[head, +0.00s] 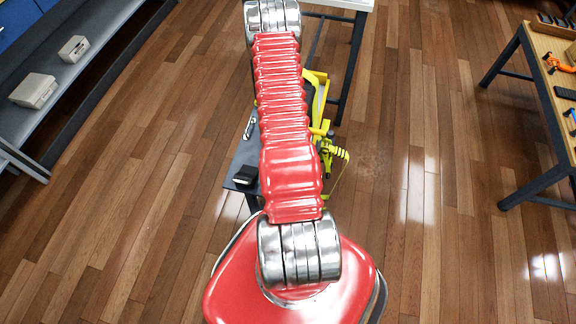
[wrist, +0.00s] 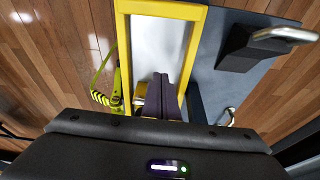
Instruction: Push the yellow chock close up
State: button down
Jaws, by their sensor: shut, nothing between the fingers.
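My gripper (wrist: 161,78) shows in the wrist view as two dark fingers shut together with nothing between them. The fingers lie over a white panel inside a yellow frame (wrist: 165,9). A small golden-yellow block (wrist: 139,92), which may be the yellow chock, sits close to the left of the fingers; I cannot tell whether they touch. Its lower part is hidden by my wrist. In the head view my red arm covers the gripper and most of the work area. Yellow parts (head: 320,82) show just right of the arm.
A yellow-green strap (wrist: 103,95) hangs left of the frame. A black block with a metal top (wrist: 280,34) stands on the grey surface (wrist: 209,58) at right. A metal clip (head: 250,128) lies there too. A bench (head: 538,70) stands far right; a grey shelf (head: 70,70) far left.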

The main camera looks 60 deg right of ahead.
jog(key=v, duration=0.8)
jog(key=shift+a, duration=0.1)
dwell(0.4)
jog(key=shift+a, duration=0.1)
jog(key=s+a+r+n+g+y, duration=0.1)
jog(key=s+a+r+y, duration=0.1)
jog(key=a+y, duration=0.35)
jog(key=w+a+r+n+h, duration=0.15)
jog(key=a+r, duration=0.25)
jog(key=r, duration=0.4)
jog(key=w+a+r+n+y, duration=0.1)
jog(key=w+a+r+n, duration=0.25)
jog(key=r, duration=0.45)
jog(key=w+a+r+n+h, duration=0.1)
jog(key=w+a+r+n, duration=0.1)
jog(key=a+r, duration=0.45)
jog(key=a+r+n+t, duration=0.2)
jog(key=a+r, duration=0.2)
jog(key=r, duration=0.4)
jog(key=a+r+n+t, duration=0.2)
jog(key=a+r, duration=0.2)
jog(key=r, duration=0.4)
jog(key=s+a+r+n+t, duration=0.1)
jog(key=a+r+n, duration=0.2)
jog(key=a+r, duration=0.2)
notch_tip(320, 180, up, 4)
jog(key=shift+f+t+h, duration=0.2)
jog(key=shift+t+h, duration=0.2)
